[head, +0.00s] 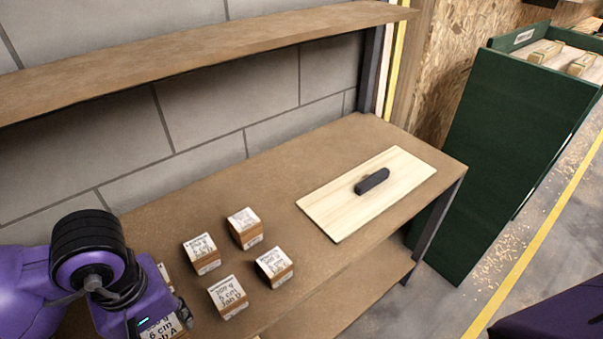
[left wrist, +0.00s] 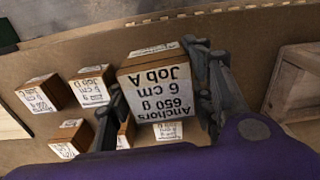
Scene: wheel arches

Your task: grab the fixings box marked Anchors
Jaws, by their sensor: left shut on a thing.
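The fixings box marked Anchors (left wrist: 158,88), a small brown box with a white label reading 650 g, 6 cm, Job A, is between the fingers of my left gripper (left wrist: 160,98). The gripper is shut on it, with a dark finger on each side. In the head view my left gripper (head: 168,303) is at the lower left, and part of the box's labelled face (head: 160,329) shows below it. The rest of the box is hidden by the gripper or cut off by the frame. My right gripper is not in view.
Several similar labelled boxes stand close by, including one in front (head: 228,297), one behind (head: 201,254) and two to the right (head: 244,228) (head: 274,266). A pale board with a dark handle (head: 330,208) lies farther right. A shelf (head: 200,55) runs above the bench.

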